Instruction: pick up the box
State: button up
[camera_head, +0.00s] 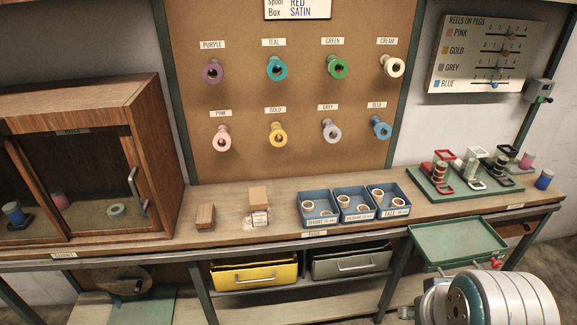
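A small tan cardboard-coloured box (258,195) stands on the wooden bench, left of the middle. Below its front is a pale, clear-looking packet or pile (256,218), too small to make out. A darker brown wooden block or box (205,216) stands to its left, apart from it. I cannot tell which one the task calls the box. A card at the top reads "Spool RED" and "Box SATIN". Part of my arm shows at the lower right, well away from these things. My gripper's fingers do not show.
Blue bins (317,223) with rings stand right of the box. A wooden cabinet (150,160) closes off the left. Pegs with coloured reels (276,68) line the board behind. A green tray (460,240) hangs at the front right, and red and black holders (445,165) stand behind it.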

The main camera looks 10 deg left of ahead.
aim_at(258, 201)
jog(key=i+j, duration=0.45)
jog(key=j, duration=0.15)
jog(key=i+j, duration=0.5)
